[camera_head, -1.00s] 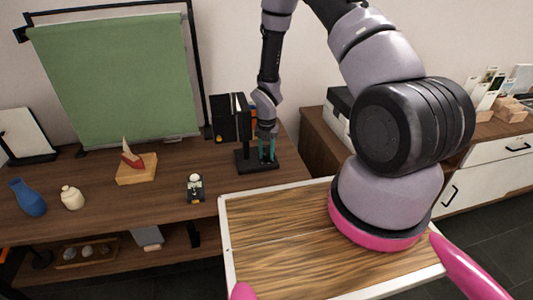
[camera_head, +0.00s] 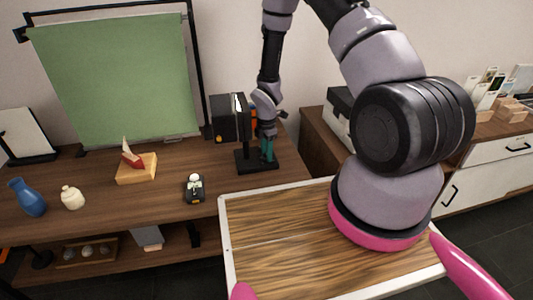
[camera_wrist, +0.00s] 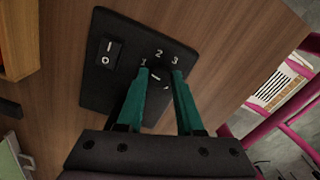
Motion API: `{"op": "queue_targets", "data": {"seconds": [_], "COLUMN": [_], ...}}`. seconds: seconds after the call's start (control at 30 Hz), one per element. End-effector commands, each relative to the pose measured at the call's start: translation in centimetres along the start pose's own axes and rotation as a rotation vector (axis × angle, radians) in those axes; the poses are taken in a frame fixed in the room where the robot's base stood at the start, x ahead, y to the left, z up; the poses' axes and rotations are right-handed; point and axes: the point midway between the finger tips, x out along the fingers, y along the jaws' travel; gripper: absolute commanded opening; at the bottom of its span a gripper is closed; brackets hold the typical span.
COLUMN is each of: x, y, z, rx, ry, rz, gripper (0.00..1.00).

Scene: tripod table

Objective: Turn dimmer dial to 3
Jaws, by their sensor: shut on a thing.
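The dimmer dial (camera_wrist: 161,79) is a small dark knob on a black base plate (camera_wrist: 97,84), with white numerals 1, 2 and 3 around its far side in the wrist view. White marks show on the dial, but I cannot tell which numeral it points to. My gripper (camera_wrist: 160,74) has its teal fingers on either side of the dial, shut on it and partly hiding it. In the head view, my gripper (camera_head: 267,159) reaches down to the right part of the black base (camera_head: 244,165); the dial is hidden there.
An I/O rocker switch (camera_wrist: 107,53) sits beside the dial on the plate. A black upright box (camera_head: 223,118) stands close behind the base. A small black device (camera_head: 194,188) and a boat model (camera_head: 135,170) stand left on the wooden table (camera_head: 100,205).

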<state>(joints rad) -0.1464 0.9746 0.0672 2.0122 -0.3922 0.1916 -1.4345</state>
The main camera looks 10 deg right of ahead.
Motion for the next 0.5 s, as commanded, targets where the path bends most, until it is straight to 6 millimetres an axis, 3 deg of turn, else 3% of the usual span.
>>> {"op": "queue_targets", "data": {"seconds": [0.5], "x": [-0.03], "y": [0.1], "z": [-0.09], "rx": [0.489], "ry": [0.001], "rz": [0.002], "gripper": [0.0]}}
